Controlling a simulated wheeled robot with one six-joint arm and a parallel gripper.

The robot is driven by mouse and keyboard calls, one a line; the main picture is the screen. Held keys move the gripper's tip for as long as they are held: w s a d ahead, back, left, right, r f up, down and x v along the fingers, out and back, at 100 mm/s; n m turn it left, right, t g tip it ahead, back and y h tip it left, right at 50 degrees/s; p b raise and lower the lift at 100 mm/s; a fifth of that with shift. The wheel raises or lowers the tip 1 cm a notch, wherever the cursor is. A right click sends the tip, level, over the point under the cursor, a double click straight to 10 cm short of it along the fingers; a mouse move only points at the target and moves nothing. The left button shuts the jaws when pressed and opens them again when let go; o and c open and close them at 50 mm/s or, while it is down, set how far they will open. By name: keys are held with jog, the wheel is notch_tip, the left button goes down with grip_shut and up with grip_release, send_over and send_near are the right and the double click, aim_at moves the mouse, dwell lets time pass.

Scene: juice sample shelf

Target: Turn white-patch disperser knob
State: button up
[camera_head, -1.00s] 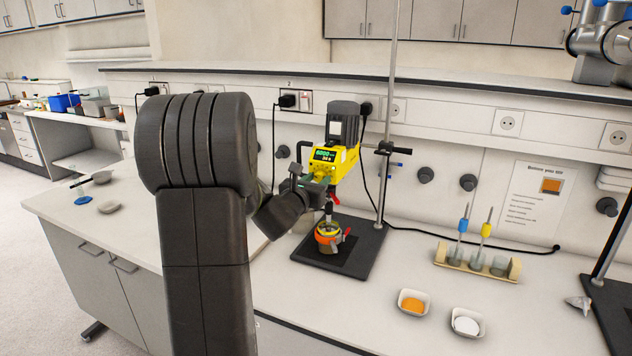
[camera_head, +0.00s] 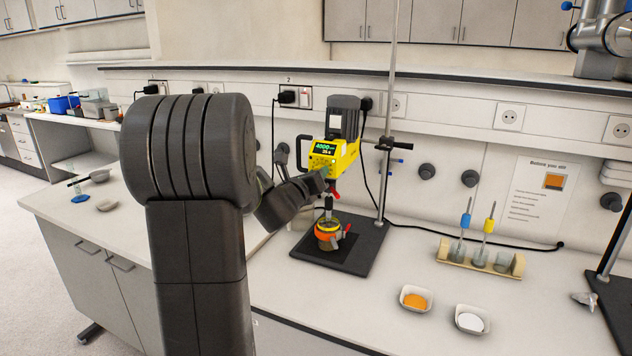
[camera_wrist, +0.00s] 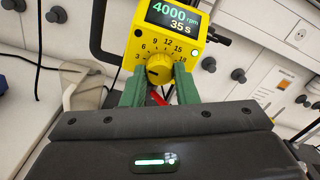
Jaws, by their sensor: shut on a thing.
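The disperser (camera_head: 345,135) is a yellow unit with a grey motor on a rod stand. Its display (camera_wrist: 178,15) reads 4000 rpm and 35 s in the wrist view. Its yellow ribbed knob (camera_wrist: 159,68) has a dark mark on its left side, inside a dial marked 3 to 18. My gripper (camera_wrist: 158,82) has green fingers on either side of the knob and is shut on it.
An orange-banded vessel (camera_head: 327,235) stands under the disperser on the dark base plate (camera_head: 355,255). Two white dishes, one with orange (camera_head: 415,299) and one with white contents (camera_head: 470,320), lie to the right. A wooden rack (camera_head: 480,260) stands behind them. The front counter between is clear.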

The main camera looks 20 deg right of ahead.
jog(key=shift+n+b, duration=0.3)
jog(key=shift+n, duration=3.2)
jog(key=o, duration=1)
jog(key=b+v, duration=0.2)
jog(key=v, duration=1.2)
jog(key=shift+w+d, duration=0.1)
jog(key=shift+w, duration=0.05)
